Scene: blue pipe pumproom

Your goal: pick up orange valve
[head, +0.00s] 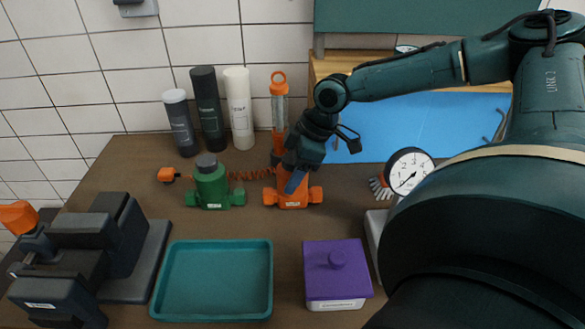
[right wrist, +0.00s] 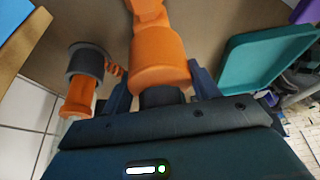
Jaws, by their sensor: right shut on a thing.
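The orange valve (head: 292,200) stands upright on the brown table, right of the green valve (head: 211,187). My right gripper (head: 295,180) comes down on it from above and covers its top. In the right wrist view the orange valve (right wrist: 158,62) sits between the two dark fingers of my right gripper (right wrist: 160,80), which is shut on it. Its dark cap shows near the palm. I cannot tell whether its base touches the table. My left gripper is not in view.
An orange-and-clear tube (head: 279,105) stands close behind the valve, with a coiled orange hose nearby. A teal tray (head: 214,281), a purple box (head: 337,270) and a gauge (head: 409,172) are in front and to the right. A dark vise (head: 95,250) is at left.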

